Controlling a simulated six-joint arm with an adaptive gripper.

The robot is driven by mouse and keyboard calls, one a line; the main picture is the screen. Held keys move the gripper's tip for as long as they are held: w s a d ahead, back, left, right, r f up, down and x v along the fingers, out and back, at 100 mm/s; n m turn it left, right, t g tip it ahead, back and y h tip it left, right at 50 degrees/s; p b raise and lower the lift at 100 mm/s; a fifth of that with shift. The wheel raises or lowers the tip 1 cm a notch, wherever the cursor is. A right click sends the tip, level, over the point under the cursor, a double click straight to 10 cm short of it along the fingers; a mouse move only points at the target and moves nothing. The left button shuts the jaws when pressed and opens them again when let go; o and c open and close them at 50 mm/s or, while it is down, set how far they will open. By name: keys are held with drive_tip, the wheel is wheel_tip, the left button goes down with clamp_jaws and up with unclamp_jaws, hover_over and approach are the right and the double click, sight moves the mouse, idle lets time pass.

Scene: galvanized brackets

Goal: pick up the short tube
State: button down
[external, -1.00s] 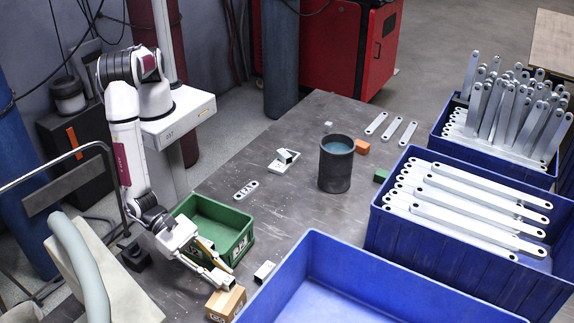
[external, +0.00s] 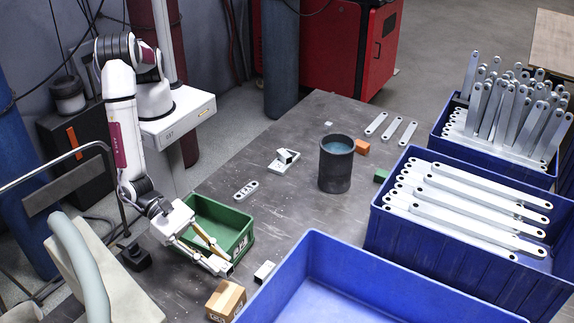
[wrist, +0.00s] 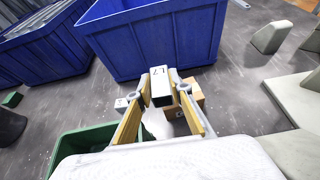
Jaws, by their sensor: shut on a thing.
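In the wrist view the tube sits between the two fingertips (wrist: 163,90). In the external view the held tube is small and partly hidden by the fingers, just above the cardboard box (external: 226,299) and beside the green bin (external: 243,243).
A large empty blue bin (external: 330,262) stands to the right. Blue bins of long brackets (external: 398,222) stand farther right. A dark cylindrical pot (external: 336,175), a white plate with a small tube on it (external: 283,160) and flat links (external: 246,190) are on the grey table.

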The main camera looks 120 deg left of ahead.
drive_tip(key=shift+r, duration=2.4)
drive_tip(key=shift+w+d+r, duration=0.1)
drive_tip(key=shift+w+d, duration=1.35)
drive_tip(key=shift+d, duration=0.05)
hover_over(220, 294)
drive_tip(key=shift+f, duration=3.1)
drive_tip(key=shift+f, duration=1.85)
drive_tip(key=shift+f, duration=0.2)
